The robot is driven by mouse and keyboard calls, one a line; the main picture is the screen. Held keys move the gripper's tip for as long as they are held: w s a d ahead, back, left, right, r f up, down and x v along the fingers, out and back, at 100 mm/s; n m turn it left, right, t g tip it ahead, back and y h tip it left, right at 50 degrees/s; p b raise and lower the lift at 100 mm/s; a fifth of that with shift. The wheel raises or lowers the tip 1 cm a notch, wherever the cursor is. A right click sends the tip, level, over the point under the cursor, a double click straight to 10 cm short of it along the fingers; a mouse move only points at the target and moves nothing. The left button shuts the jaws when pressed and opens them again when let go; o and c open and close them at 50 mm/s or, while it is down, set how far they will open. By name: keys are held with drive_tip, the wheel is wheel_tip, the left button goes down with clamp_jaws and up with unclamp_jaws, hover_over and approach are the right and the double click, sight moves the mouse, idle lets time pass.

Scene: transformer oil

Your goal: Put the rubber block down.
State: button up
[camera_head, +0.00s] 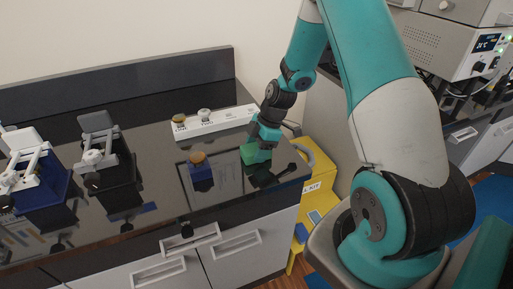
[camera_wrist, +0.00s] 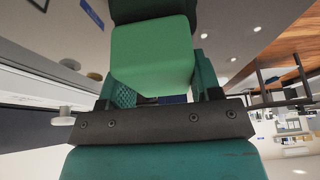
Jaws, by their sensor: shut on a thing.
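The rubber block is taken to be the green block (camera_head: 250,153), at the right end of the dark glossy counter (camera_head: 150,195). My gripper (camera_head: 262,147) reaches down from above and is shut on it. In the wrist view the green block (camera_wrist: 152,52) fills the space between the two teal fingers and hides their tips. The block is over the counter, close to its surface. I cannot tell whether it touches the counter.
A blue block with a brown round top (camera_head: 200,168) stands just left of the green block. A white strip with knobs (camera_head: 215,122) lies behind. A dark device (camera_head: 105,152) and a blue device (camera_head: 38,190) stand left. A yellow kit case (camera_head: 318,195) is beyond the counter's right edge.

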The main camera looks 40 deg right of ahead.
drive_tip(key=shift+f, duration=0.15)
drive_tip(key=o, duration=1.1)
drive_tip(key=shift+c, duration=0.2)
